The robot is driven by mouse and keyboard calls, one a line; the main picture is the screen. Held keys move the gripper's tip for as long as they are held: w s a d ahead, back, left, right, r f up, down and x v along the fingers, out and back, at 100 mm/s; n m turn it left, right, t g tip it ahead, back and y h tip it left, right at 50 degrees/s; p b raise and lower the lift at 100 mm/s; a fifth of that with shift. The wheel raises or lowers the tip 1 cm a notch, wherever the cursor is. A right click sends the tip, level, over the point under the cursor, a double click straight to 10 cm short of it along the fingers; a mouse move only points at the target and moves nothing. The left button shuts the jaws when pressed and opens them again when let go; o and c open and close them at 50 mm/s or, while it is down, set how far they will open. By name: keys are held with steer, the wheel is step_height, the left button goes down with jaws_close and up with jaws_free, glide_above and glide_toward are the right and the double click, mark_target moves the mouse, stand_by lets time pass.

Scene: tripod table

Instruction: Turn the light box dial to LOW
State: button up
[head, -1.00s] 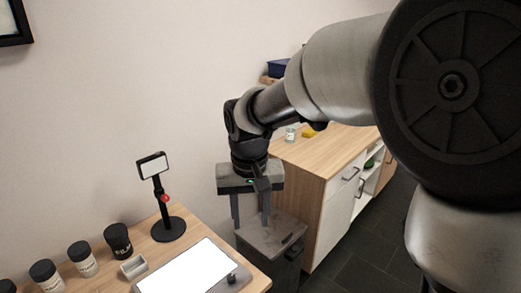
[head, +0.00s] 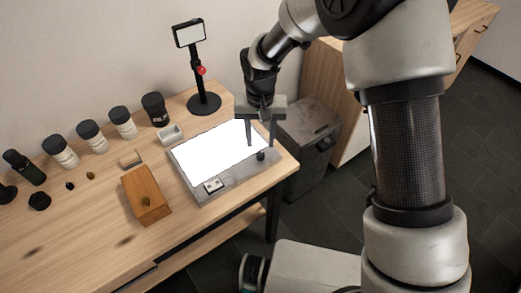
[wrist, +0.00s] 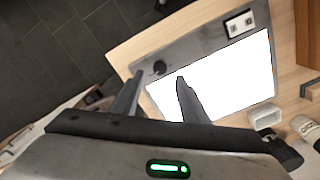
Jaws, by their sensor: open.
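The light box (head: 240,177) lies on the wooden table, with a bright white panel in a grey frame. Its dial (head: 261,155) is a small dark knob at the frame's right corner. The dial also shows in the wrist view (wrist: 159,67), just beyond my fingertips; its pointer and any LOW mark are too small to read. My gripper (head: 260,144) is open and points down above that corner, with the dial roughly between its fingers in both views. I cannot tell whether the fingers touch it. The gripper (wrist: 159,77) holds nothing.
A small switch plate (head: 213,185) sits on the frame's near corner. A black stand (head: 204,103) with a red knob is behind the box. A small pale dish (head: 170,134), several jars and a wooden block (head: 146,196) are left. A grey bin (head: 309,130) stands right of the table.

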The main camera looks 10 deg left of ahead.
mark_target(261, 154)
step_height(261, 154, down, 6)
steer(key=shift+r, duration=0.15)
jaws_close()
stand_by(0.3)
